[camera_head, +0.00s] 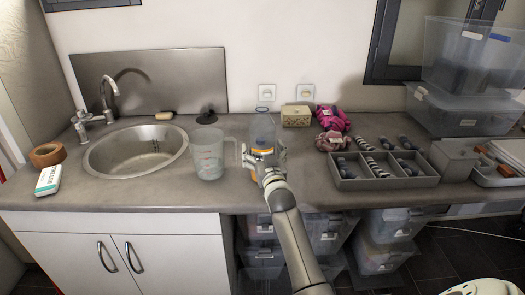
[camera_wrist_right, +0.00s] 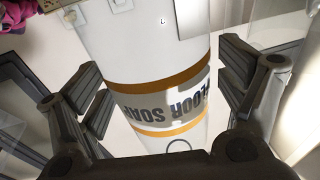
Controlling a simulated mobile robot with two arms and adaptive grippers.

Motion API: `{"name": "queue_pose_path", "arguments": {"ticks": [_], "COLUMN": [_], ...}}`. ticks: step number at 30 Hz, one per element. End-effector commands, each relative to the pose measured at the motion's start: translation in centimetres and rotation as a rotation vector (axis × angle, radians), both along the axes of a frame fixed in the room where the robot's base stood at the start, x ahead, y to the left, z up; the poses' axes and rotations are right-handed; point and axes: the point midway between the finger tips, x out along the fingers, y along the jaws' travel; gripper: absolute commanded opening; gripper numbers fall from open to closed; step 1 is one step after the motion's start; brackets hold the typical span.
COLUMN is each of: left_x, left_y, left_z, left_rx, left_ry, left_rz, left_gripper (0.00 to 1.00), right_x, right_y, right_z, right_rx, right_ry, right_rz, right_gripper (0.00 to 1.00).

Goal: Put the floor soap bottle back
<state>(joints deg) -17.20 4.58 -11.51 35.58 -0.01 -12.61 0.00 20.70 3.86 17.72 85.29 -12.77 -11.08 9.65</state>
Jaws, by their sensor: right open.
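The floor soap bottle (camera_head: 263,130) stands upright on the counter, right of the clear measuring jug. My right gripper (camera_head: 264,156) is at the bottle's near side and hides part of its lower body. In the right wrist view the white bottle (camera_wrist_right: 160,60), with orange bands and an upside-down "FLOOR SOAP" label, lies between the fingers of the right gripper (camera_wrist_right: 165,88). The fingers are open, with a visible gap on the left side; on the right the finger is very near the bottle, and contact cannot be told. My left gripper is not in view.
The measuring jug (camera_head: 208,155) stands close left of the bottle. A patterned box (camera_head: 297,116), pink and mauve cloth items (camera_head: 332,118) and a grey divided tray (camera_head: 388,182) are to the right. The sink (camera_head: 135,150) is left. Clear bins (camera_head: 380,225) sit under the counter.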

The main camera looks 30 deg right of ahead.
Motion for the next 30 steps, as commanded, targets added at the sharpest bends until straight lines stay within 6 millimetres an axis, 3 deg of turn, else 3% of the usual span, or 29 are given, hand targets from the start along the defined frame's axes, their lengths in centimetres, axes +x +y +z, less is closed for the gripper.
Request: {"name": "queue_pose_path", "arguments": {"ticks": [11,24,30], "left_x": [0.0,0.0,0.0], "left_y": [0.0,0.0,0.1], "left_z": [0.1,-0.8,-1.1], "left_rx": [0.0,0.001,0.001], "left_ry": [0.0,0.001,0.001], "left_rz": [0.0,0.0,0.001], "left_gripper": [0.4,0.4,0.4], "right_x": [-0.6,-7.9,-10.4], "right_y": [0.3,3.0,3.9], "right_z": [0.1,-0.7,-0.8], "right_rx": [0.0,0.0,0.0], "right_ry": [0.0,0.001,0.0], "right_rz": [0.001,0.001,0.001], "right_gripper": [0.91,0.91,0.91]}}
